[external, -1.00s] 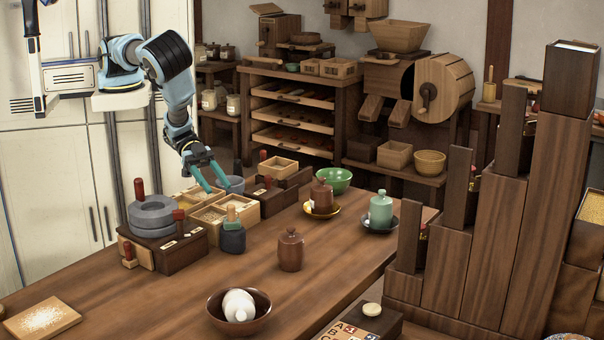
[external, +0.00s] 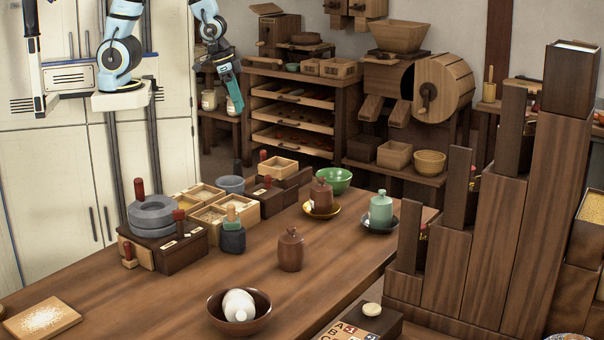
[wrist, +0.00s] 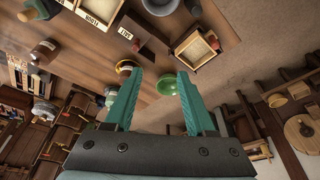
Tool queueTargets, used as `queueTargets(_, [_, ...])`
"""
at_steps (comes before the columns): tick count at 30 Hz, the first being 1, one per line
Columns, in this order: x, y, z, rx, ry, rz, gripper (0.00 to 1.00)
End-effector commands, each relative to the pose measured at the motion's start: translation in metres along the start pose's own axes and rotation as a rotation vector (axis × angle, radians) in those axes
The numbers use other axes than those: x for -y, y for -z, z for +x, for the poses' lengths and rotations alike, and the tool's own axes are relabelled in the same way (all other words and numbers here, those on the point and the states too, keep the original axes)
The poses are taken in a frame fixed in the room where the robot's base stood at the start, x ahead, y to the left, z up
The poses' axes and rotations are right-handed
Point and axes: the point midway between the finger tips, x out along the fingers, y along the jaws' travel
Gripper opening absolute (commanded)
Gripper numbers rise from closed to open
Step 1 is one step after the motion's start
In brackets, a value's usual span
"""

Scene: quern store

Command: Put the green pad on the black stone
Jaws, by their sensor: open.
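The green pad (external: 232,226), with a pale wooden grip on top, rests upright on the black stone (external: 233,242). The stone is a dark, rounded block on the wooden table, beside the front corner of the light wooden trays. My gripper (external: 236,106) is up and behind the table, in front of the back shelves, well apart from the pad and stone. In the wrist view my gripper (wrist: 160,78) shows its two teal fingers spread with nothing between them.
Grey ring stones (external: 153,216) on a dark box stand left of the trays. A brown lidded jar (external: 290,250) stands right of the stone. A brown bowl (external: 239,325) with white contents is in front. The table's middle front is clear.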

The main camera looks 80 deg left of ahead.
Motion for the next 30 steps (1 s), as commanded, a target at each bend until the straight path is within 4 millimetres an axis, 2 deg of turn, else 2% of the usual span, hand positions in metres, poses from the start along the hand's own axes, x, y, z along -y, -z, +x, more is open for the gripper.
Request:
queueTargets(1, [0.010, -0.006, -0.017, 0.029, 0.004, -0.027, 0.55])
queueTargets(3, [0.018, -0.017, -0.034, 0.077, 0.007, -0.048, 0.55])
queueTargets(6, [0.024, -0.030, -0.050, 0.126, 0.007, -0.066, 0.55])
queueTargets(10, [0.026, -0.037, -0.059, 0.154, 0.007, -0.074, 0.55])
queueTargets(19, [0.026, -0.038, -0.056, 0.156, 0.007, -0.073, 0.55])
queueTargets(27, [0.026, -0.049, -0.020, 0.156, 0.007, -0.073, 0.55])
queueTargets(30, [0.026, -0.049, -0.019, 0.156, 0.007, -0.073, 0.55])
